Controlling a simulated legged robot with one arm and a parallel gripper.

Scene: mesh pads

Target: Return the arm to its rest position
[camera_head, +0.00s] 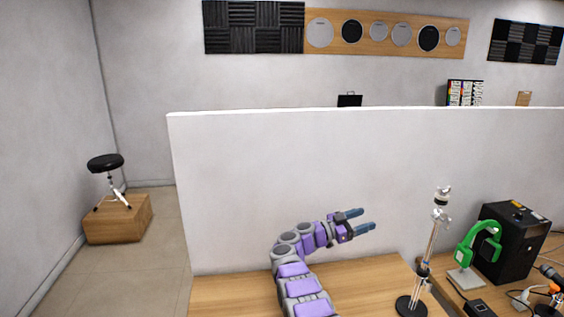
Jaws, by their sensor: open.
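My arm, in purple and grey, rises from the bottom middle of the head view and bends to the right. My gripper (367,219) is open, with its two blue-grey fingers spread and pointing right. Nothing shows between the fingers. It is raised in front of the white partition (240,180), above the wooden table (235,293).
To the right stand a metal stand (428,260), green headphones on a holder (466,251), a black speaker box (514,240) and a microphone (550,273). The floor (155,255) beside the table is clear.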

